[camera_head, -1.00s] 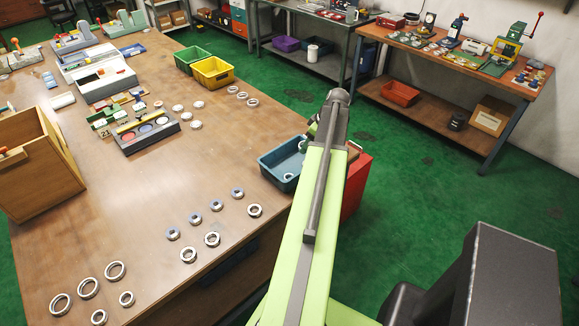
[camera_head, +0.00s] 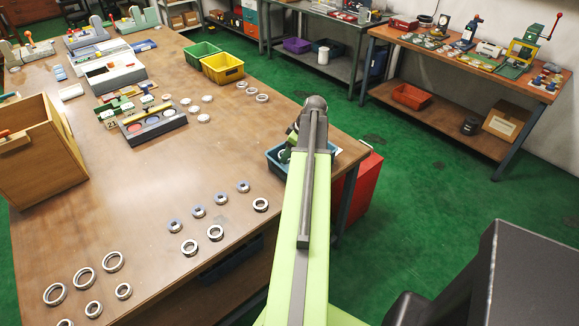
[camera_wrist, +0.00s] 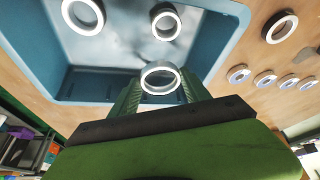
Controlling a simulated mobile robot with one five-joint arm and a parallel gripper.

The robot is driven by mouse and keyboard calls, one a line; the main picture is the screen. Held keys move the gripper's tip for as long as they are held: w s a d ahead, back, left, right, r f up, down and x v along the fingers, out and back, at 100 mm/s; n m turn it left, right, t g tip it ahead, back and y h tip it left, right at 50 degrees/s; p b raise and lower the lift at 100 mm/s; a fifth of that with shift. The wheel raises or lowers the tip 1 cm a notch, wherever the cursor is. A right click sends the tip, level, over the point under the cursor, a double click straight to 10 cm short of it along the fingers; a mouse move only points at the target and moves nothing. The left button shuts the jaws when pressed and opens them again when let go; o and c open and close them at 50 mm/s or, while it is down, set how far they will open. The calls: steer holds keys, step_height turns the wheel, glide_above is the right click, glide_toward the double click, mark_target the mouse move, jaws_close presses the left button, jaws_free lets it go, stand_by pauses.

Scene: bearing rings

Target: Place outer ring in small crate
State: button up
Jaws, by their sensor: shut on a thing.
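My gripper (camera_wrist: 160,92) is shut on a bright metal outer ring (camera_wrist: 160,66), which sits between the green fingertips in the wrist view. The small blue crate (camera_wrist: 222,42) is below the gripper, with the held ring showing against its interior. Two other rings lie inside the crate, one at the left (camera_wrist: 83,30) and one near the middle (camera_wrist: 166,37). In the head view the crate (camera_head: 280,173) stands at the table's right edge, partly hidden by my arm. The held ring cannot be made out clearly there.
Several rings (camera_head: 216,233) lie on the wooden table (camera_head: 110,210) in front of and left of the crate. A yellow bin (camera_head: 222,70) and a green bin (camera_head: 200,54) stand farther back. A red cabinet (camera_head: 365,185) stands on the floor beside the table.

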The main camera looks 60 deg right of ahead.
mark_target(289, 159)
step_height(289, 159, down, 4)
steer(key=b, duration=0.4)
steer(key=shift+f, duration=0.2)
steer(key=shift+r, duration=0.2)
steer(key=shift+f, duration=0.15)
steer(key=o, duration=1.5)
steer(key=shift+c, duration=0.2)
steer(key=shift+r+p, duration=0.4)
steer(key=shift+r, duration=0.05)
steer(key=p+v, duration=1)
steer(key=v, duration=0.1)
steer(key=shift+r, duration=0.2)
steer(key=shift+s+a, duration=0.1)
